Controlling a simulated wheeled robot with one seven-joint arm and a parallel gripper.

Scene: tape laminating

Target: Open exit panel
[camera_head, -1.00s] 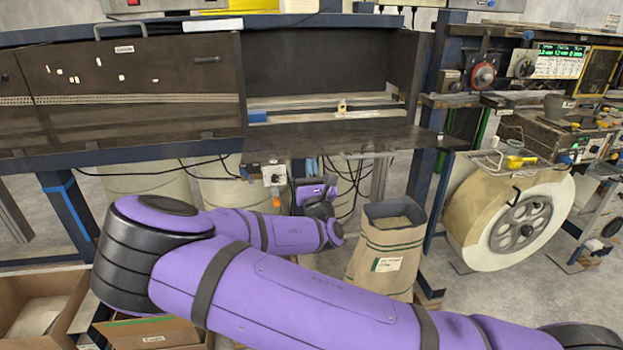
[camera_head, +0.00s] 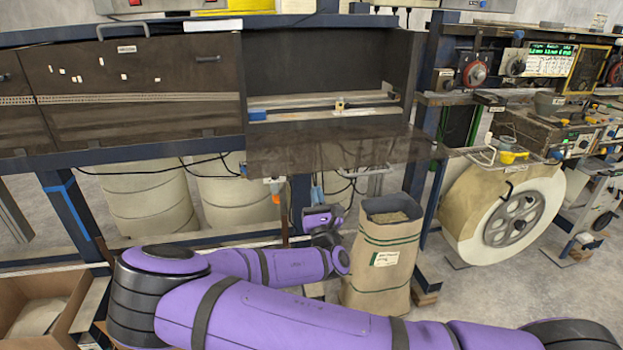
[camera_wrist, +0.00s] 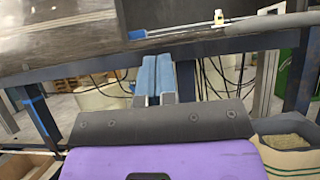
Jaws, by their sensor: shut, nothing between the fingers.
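The exit panel (camera_head: 330,150) is a dark, see-through flap at the right-hand bay of the long machine. It is folded out and down from the bay's lower edge, leaving the bay (camera_head: 320,70) open. My gripper (camera_wrist: 155,62) shows in the wrist view as two blue fingers side by side, shut and empty, pointing toward the machine's lower frame. In the head view my purple wrist is below the panel, apart from it; the fingers are small and partly unclear there.
A closed dark panel (camera_head: 140,90) covers the bay at left. A paper sack (camera_head: 385,260) stands just right of my wrist. A large roll (camera_head: 510,215) is at the right. Pale drums (camera_head: 150,200) and hanging cables are under the machine. Open cartons (camera_head: 40,300) lie at lower left.

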